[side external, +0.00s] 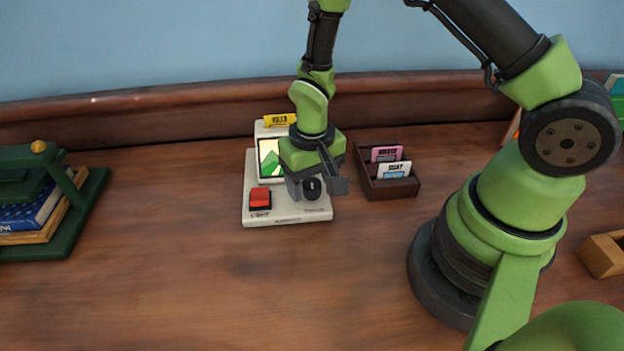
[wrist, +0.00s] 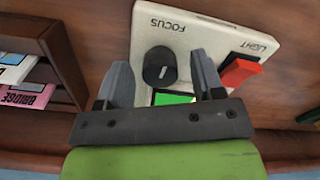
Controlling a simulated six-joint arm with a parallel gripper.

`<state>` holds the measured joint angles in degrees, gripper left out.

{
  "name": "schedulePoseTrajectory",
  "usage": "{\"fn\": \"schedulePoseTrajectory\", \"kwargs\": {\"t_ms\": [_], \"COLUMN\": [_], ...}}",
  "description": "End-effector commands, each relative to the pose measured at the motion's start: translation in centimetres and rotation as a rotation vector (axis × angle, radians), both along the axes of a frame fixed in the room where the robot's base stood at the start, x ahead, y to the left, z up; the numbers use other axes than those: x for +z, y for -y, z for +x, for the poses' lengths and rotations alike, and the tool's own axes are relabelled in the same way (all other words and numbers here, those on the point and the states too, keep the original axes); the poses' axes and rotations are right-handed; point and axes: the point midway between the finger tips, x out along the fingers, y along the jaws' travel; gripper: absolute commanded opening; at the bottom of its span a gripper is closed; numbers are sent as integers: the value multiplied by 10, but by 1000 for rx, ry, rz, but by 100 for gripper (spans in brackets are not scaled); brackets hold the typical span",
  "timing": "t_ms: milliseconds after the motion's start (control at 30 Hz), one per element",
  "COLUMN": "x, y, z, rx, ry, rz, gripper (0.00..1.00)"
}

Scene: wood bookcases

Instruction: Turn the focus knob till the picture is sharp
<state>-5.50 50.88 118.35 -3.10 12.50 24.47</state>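The pale viewer (side external: 287,217) stands on the desk with a small lit screen (side external: 268,157) showing green hill shapes. My gripper partly covers the screen, and I cannot tell how sharp the picture is. The black focus knob (wrist: 160,67) has a white mark and sits beside the printed word FOCUS; it also shows in the side view (side external: 311,189). My gripper (wrist: 159,62) is open, pointing down at the viewer. In the wrist view the knob appears between the two fingers, with gaps on both sides. I cannot tell whether the fingertips are down at knob height.
A red light switch (side external: 260,198) is on the viewer, left of the knob. A yellow card (side external: 280,120) stands in its top. A dark wooden card holder (side external: 393,188) with pink and white cards stands close on the right. A green book press (side external: 85,210) is far left. The front desk is clear.

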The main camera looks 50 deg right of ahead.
Motion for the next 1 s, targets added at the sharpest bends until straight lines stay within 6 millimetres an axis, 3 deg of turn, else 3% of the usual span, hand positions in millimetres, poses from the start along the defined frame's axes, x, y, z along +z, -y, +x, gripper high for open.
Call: {"fn": "schedulePoseTrajectory", "kwargs": {"t_ms": [333, 800, 1000], "x": [7, 85, 99], "y": [0, 0, 0], "z": [1, 1, 0], "rx": [1, 0, 1], "ry": [2, 6, 2], "rz": [0, 1, -1], "gripper": [61, 61, 61]}}
